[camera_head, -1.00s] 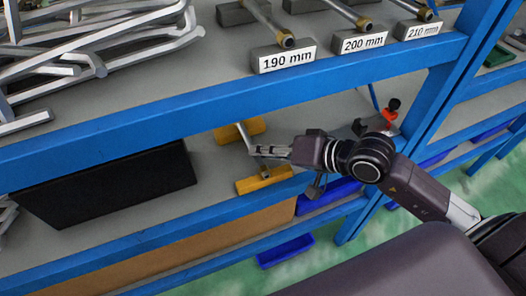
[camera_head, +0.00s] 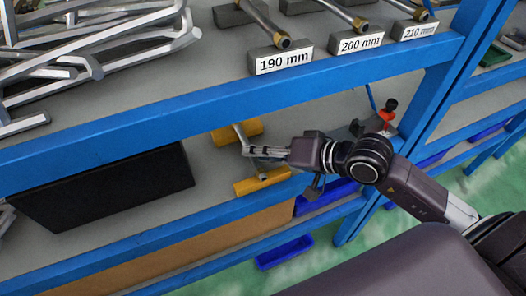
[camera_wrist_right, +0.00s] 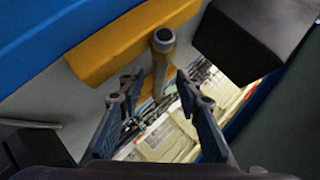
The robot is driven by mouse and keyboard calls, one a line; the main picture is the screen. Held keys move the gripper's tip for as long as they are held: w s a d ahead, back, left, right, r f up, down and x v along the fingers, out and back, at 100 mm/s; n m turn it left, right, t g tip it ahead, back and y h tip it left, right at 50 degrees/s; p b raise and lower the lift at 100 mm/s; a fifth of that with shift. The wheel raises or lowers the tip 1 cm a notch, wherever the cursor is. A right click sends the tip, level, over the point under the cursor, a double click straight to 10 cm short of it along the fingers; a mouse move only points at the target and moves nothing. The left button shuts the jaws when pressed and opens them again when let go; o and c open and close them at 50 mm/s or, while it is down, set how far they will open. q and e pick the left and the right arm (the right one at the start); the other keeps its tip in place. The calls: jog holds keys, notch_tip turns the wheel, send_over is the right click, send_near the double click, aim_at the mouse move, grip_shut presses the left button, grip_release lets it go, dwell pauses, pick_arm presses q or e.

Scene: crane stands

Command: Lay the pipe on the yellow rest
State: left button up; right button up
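The yellow rest shows in the head view as two yellow blocks, a rear one (camera_head: 237,133) and a front one (camera_head: 263,182), on the middle shelf. The thin grey pipe (camera_head: 239,133) spans from the rear block toward the front one, partly hidden by my right gripper (camera_head: 248,151). In the right wrist view the pipe (camera_wrist_right: 160,68) has its round end over a yellow block (camera_wrist_right: 105,47) and appears to lie on it. The right gripper (camera_wrist_right: 160,95) is open there, its two fingers apart on either side of the pipe. My left gripper is out of view.
A black box (camera_head: 105,188) stands left of the rest. A red and black item (camera_head: 387,113) is to the right. The blue shelf beam (camera_head: 230,95) runs above, and a blue post (camera_head: 420,110) stands right of my arm. Labelled stands with pipes are on the upper shelf.

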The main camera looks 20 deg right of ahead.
jog(key=v, duration=0.5)
jog(key=shift+s, duration=0.1)
jog(key=shift+v, duration=1.15)
jog(key=shift+r, duration=0.1)
jog(key=shift+d, duration=0.1)
